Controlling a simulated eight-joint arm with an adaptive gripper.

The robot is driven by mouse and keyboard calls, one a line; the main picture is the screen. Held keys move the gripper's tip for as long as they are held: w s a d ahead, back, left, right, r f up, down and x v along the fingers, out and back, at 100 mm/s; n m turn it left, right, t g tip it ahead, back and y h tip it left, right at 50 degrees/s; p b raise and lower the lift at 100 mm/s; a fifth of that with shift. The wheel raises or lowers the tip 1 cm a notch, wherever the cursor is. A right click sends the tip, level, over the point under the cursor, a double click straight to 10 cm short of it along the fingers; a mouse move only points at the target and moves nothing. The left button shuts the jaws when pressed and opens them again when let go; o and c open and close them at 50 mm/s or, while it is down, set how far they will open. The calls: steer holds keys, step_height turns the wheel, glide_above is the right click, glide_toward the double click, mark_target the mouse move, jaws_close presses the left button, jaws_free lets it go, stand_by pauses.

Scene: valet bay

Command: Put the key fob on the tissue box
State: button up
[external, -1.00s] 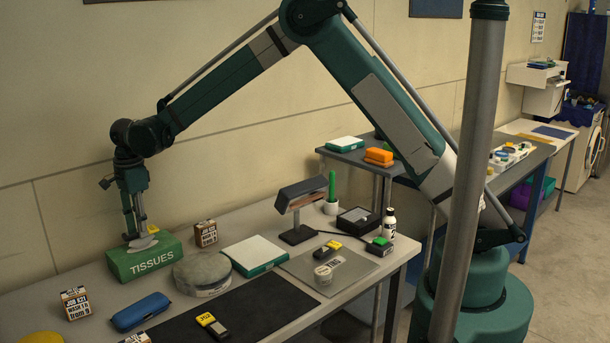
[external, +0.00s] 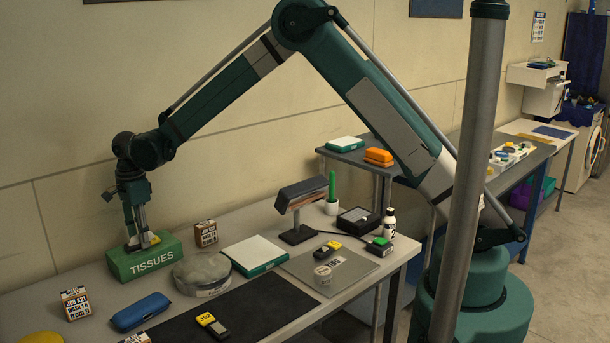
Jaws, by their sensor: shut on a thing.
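The green tissue box (external: 152,263), marked TISSUES, stands on the left part of the bench near the wall. My gripper (external: 141,245) points down over its top and is shut on a small item with a yellow part, the key fob (external: 154,239). The fob is mostly hidden by the fingers. It is at the height of the box top; I cannot tell whether it touches it.
A round grey tin (external: 203,275) stands right of the tissue box, with a brown job card block (external: 205,233) behind. A blue case (external: 141,311) and another card block (external: 76,303) are in front. A white-and-teal scale-like box (external: 255,255) lies further right.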

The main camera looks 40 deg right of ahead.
steer(key=shift+f, duration=0.2)
steer(key=o, duration=0.9)
steer(key=shift+r, duration=0.1)
steer(key=shift+r, duration=0.1)
step_height(320, 180, up, 12)
steer(key=shift+r, duration=0.1)
stand_by(0.5)
